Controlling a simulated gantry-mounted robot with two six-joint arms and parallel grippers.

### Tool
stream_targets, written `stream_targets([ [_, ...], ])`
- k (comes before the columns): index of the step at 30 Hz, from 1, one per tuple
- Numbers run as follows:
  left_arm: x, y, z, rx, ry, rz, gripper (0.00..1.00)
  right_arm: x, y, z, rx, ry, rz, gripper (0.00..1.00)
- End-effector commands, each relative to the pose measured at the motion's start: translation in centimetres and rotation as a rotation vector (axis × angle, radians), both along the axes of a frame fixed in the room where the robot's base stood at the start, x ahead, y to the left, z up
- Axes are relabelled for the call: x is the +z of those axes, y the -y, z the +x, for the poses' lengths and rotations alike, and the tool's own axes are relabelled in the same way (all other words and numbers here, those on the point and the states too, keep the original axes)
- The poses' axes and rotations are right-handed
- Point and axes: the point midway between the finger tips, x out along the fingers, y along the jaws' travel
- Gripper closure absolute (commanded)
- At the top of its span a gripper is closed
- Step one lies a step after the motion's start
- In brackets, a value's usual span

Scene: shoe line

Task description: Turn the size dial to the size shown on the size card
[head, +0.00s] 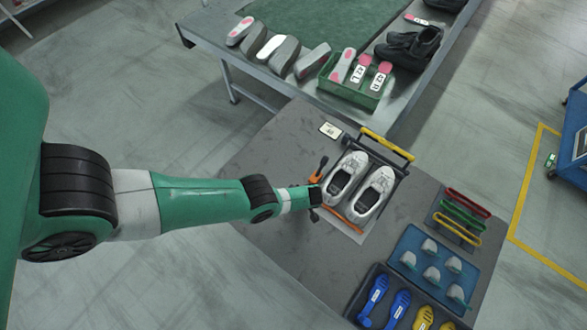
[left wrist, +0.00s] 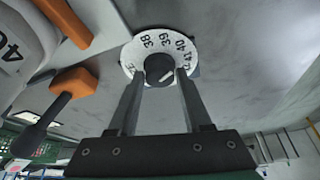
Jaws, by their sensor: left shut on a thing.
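The size dial (left wrist: 130,58) is a white disc with black numbers in the left wrist view; 38, 39, 40 and 41 show along its upper and right part. Its dark round knob (left wrist: 158,66) has a pale mark on its face. My left gripper (left wrist: 160,82) is shut on the knob, one finger on each side. In the head view my left gripper (head: 312,197) is at the left of the shoe fixture and hides the dial. The size card (head: 331,130) lies on the table behind the shoes; its print is too small to read surely. My right gripper is not in view.
Two grey-white shoes (head: 360,185) stand in the fixture, with a yellow bar (head: 387,144) behind them. An orange-handled lever (head: 318,169) stands close beside my left gripper. Coloured handles (head: 463,214), a blue tray (head: 420,240) and a dark tray (head: 364,285) lie to the right.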

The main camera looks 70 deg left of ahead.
Motion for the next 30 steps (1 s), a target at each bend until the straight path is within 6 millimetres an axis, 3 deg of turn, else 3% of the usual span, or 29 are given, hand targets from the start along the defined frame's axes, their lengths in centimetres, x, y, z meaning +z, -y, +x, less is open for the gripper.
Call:
stream_targets([
  [1, 0.0, 0.0, 0.0, 0.000, 0.002, -0.002, 0.49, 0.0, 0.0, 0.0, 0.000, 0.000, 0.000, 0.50],
  [6, 0.0, 0.0, 0.0, 0.000, 0.001, -0.001, 0.21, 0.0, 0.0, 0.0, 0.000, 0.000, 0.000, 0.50],
  [16, 0.5, 0.1, 0.1, -0.001, 0.000, 0.000, 0.21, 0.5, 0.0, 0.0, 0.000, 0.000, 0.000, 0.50],
  [30, 9.6, 3.4, 1.3, -0.004, -0.001, 0.000, 0.21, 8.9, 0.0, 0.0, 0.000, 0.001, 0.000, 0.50],
])
